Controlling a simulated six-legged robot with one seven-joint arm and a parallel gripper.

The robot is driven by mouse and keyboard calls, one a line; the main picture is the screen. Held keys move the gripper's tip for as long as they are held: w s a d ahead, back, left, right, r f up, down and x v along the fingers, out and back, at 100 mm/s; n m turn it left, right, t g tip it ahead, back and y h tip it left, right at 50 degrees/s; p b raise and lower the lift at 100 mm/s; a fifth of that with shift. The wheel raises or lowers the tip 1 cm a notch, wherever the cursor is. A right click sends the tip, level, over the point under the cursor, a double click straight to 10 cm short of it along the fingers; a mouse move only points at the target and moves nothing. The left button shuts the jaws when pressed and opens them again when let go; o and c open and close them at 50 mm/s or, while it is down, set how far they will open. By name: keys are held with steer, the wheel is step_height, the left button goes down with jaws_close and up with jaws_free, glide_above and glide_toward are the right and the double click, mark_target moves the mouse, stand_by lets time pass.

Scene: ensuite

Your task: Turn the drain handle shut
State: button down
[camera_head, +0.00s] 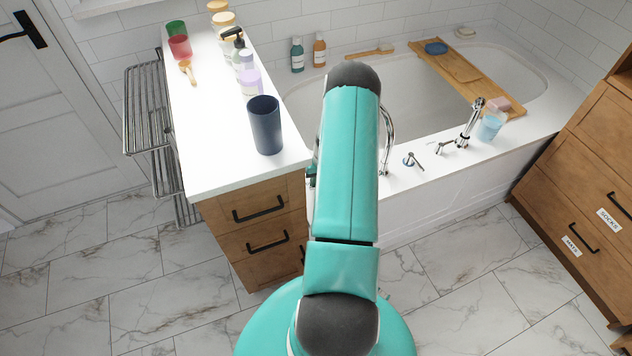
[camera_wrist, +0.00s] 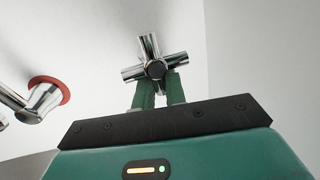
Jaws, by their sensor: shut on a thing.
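The drain handle (camera_wrist: 153,68), a chrome cross with a dark round centre, shows in the wrist view against a pale surface. My gripper (camera_wrist: 161,82) has its two green fingers shut on the lower part of this cross, one finger at each side of the lower arm. The finger tips are partly hidden behind the cross. In the head view my teal arm reaches forward toward the tub, and it hides my gripper and the handle there.
A chrome lever with a red ring (camera_wrist: 45,97) is left of the fingers. The bathtub (camera_head: 410,95) has chrome fittings (camera_head: 412,160), a hand shower (camera_head: 470,122) and a blue cup (camera_head: 491,126) on its near rim. A counter with a dark cup (camera_head: 265,125) stands left of my arm.

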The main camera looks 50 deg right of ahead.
steer(key=m, duration=0.4)
steer(key=m+h, duration=0.1)
steer(key=m, duration=0.1)
steer(key=shift+s+d+t, duration=0.4)
steer(key=m, duration=0.3)
steer(key=s+m+h, duration=0.1)
steer(key=m, duration=0.2)
steer(key=shift+s+d+m, duration=0.1)
steer(key=shift+m, duration=0.3)
steer(key=c, duration=1.6)
jaws_free()
steer(key=shift+o, duration=0.2)
step_height(320, 180, up, 14)
steer(key=s, duration=0.2)
steer(key=shift+s+a+f, duration=0.2)
steer(key=shift+s+a, duration=0.05)
steer(key=shift+s, duration=0.1)
